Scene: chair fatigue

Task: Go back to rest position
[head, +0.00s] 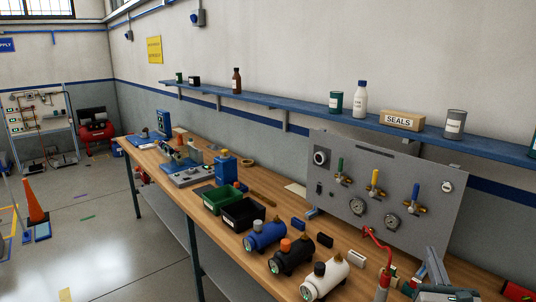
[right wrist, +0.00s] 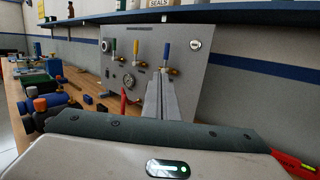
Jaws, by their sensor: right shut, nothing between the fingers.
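My right gripper (head: 433,254) is at the lower right of the head view, in front of the grey test panel (head: 336,218). Its two fingers are together with nothing between them. In the right wrist view the shut fingers (right wrist: 160,82) point toward the panel and cover part of its lower right. The gripper's body fills the bottom of that view. My left gripper is not in view.
The wooden bench (head: 262,186) runs along the wall. A blue shelf (head: 300,110) runs above. Open floor (head: 100,240) lies left.

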